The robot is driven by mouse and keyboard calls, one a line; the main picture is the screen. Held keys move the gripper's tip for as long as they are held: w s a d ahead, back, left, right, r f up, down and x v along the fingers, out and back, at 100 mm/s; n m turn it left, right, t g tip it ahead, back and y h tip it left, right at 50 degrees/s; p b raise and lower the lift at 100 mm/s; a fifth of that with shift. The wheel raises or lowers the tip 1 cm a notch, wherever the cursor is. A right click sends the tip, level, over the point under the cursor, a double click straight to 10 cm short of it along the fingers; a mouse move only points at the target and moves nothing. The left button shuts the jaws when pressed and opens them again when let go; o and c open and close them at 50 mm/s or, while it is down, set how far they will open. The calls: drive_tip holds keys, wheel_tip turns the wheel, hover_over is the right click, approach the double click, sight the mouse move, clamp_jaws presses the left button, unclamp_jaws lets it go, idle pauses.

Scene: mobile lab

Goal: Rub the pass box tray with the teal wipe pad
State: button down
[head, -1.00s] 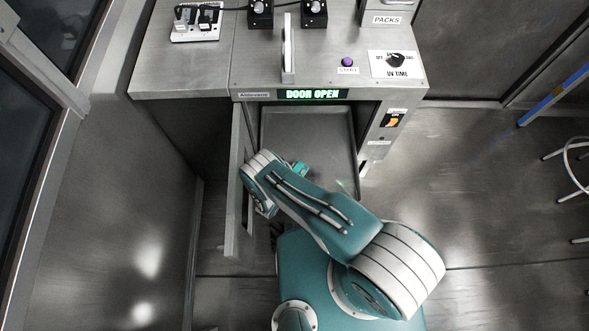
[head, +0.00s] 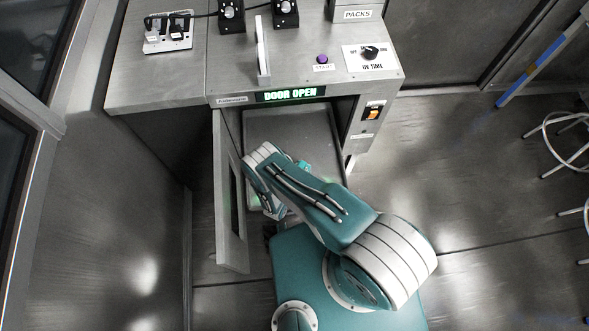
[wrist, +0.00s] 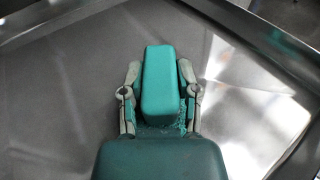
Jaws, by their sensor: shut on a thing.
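The teal wipe pad (wrist: 158,82) is a rounded block between the two grey fingers of my gripper (wrist: 159,85) in the wrist view. My gripper is shut on it. The pass box tray (head: 285,125) is a grey metal tray in the open pass box, below the green DOOR OPEN display. In the wrist view the tray floor (wrist: 60,85) spreads around the pad, with a raised rim at the far side. The pad is over the tray; I cannot tell whether it touches. In the head view my arm covers the front of the tray and most of the gripper.
The pass box door (head: 230,200) stands open left of my arm. On the box top are a power strip (head: 168,32), a purple START button (head: 322,59) and a UV TIME dial (head: 370,53). A stool (head: 560,140) stands at the right, with free floor before it.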

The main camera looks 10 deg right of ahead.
sight(309, 169)
drive_tip(key=shift+s+d+f, duration=0.1)
drive_tip(key=shift+d+f, duration=0.1)
drive_tip(key=shift+d, duration=1.6)
drive_tip(key=shift+a+f, duration=0.15)
drive_tip(key=shift+a, duration=0.8)
drive_tip(key=shift+a+f, duration=0.1)
drive_tip(key=shift+a, duration=2.85)
drive_tip(key=shift+w+a, duration=0.2)
drive_tip(key=shift+a, duration=1.25)
drive_tip(key=shift+a+r, duration=0.1)
drive_tip(key=shift+r, duration=2.9)
